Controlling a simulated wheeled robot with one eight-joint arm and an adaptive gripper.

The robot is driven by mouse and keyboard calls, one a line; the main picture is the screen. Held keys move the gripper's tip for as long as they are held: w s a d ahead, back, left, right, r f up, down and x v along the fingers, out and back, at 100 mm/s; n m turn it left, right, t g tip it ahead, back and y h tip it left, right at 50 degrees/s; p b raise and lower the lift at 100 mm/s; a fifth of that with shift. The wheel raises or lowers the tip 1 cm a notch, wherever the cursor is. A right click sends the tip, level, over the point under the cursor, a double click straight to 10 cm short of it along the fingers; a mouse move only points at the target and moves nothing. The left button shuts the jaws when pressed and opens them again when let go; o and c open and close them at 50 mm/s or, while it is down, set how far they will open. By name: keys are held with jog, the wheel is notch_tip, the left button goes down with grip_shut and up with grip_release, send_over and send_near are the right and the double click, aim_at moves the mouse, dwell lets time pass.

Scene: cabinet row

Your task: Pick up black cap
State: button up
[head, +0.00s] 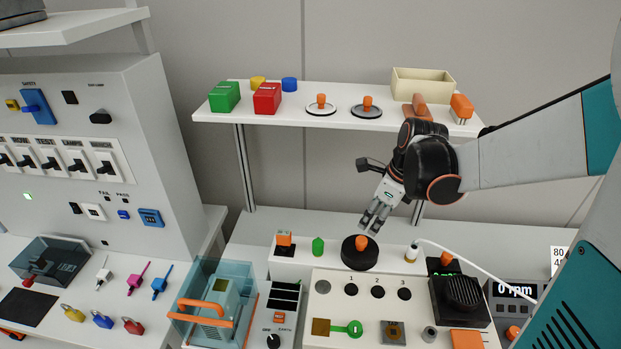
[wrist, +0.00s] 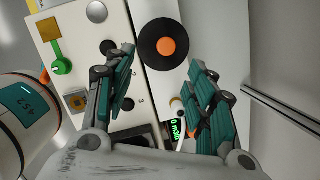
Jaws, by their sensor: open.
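The black cap (head: 352,257) is a round black disc with an orange knob on top. It sits on the white ledge at the back of the bench. In the wrist view the black cap (wrist: 149,36) shows whole at the top, just beyond the fingertips. My gripper (head: 374,222) is above the cap, a short way up and slightly to the right, pointing down and apart from it. In the wrist view my gripper (wrist: 160,58) has its two fingers spread with nothing between them.
A green piece (head: 318,247) and an orange-topped block (head: 284,240) stand left of the cap. A white cable (head: 470,258) runs from a plug at its right. A numbered panel (head: 335,304) lies in front. A shelf (head: 330,117) holding several items is above and behind.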

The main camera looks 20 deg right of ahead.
jog(key=d+m, duration=0.1)
jog(key=b, duration=0.2)
send_over(362, 240)
jog(key=d, duration=0.1)
jog(key=shift+m, duration=0.3)
jog(key=f, duration=0.7)
jog(key=shift+s+d+f, duration=0.1)
jog(key=shift+s, duration=0.25)
jog(key=shift+s+a+b+x, duration=0.1)
jog(key=shift+b+x, duration=0.4)
jog(key=shift+x, duration=1.15)
jog(key=shift+s+a+b+x, duration=0.15)
jog(key=shift+b+x, duration=0.3)
jog(key=shift+x, duration=1.2)
jog(key=shift+c, duration=0.2)
grip_shut()
